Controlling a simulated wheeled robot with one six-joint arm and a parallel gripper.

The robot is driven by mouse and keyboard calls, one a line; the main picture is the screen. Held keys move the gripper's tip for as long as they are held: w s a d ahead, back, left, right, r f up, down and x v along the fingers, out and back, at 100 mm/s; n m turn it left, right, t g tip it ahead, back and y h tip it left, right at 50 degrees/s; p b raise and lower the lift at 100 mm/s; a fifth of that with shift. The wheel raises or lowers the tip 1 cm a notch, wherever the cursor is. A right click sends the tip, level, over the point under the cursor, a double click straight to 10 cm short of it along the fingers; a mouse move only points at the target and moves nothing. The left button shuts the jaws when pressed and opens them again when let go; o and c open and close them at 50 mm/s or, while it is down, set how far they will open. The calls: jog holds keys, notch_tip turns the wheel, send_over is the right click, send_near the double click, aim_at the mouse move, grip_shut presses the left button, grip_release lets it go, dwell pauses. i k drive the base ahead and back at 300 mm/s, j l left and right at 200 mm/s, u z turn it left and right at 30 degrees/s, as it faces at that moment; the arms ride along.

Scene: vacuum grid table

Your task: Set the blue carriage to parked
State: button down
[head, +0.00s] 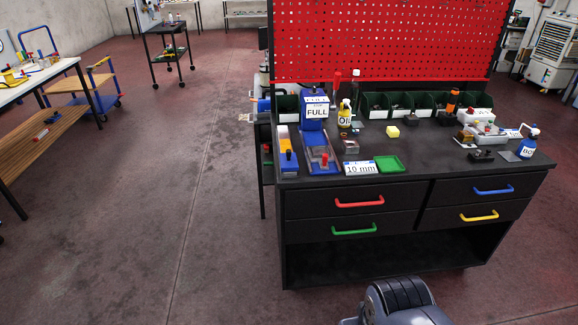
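A small blue block (289,161), which may be the blue carriage, sits at the near end of a narrow upright-looking strip (284,138) with pale and orange parts, on the left of the dark workbench (410,166). Beside it is a blue-edged tray or track (321,150) with a red knob (324,159). A blue holder (314,123) with a "FULL" sign stands behind that. No parked mark is readable. My gripper is not in view; only a grey rounded part of my own body shows at the bottom.
Near the front edge are a "10 mm" label (360,168) and a green tray (390,164). A blue bottle (527,143) stands at right.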

aim_at(288, 161)
jog(key=i+j, duration=0.3)
jog(key=j, duration=0.15)
jog(key=i+j, duration=0.7)
jog(key=j, duration=0.25)
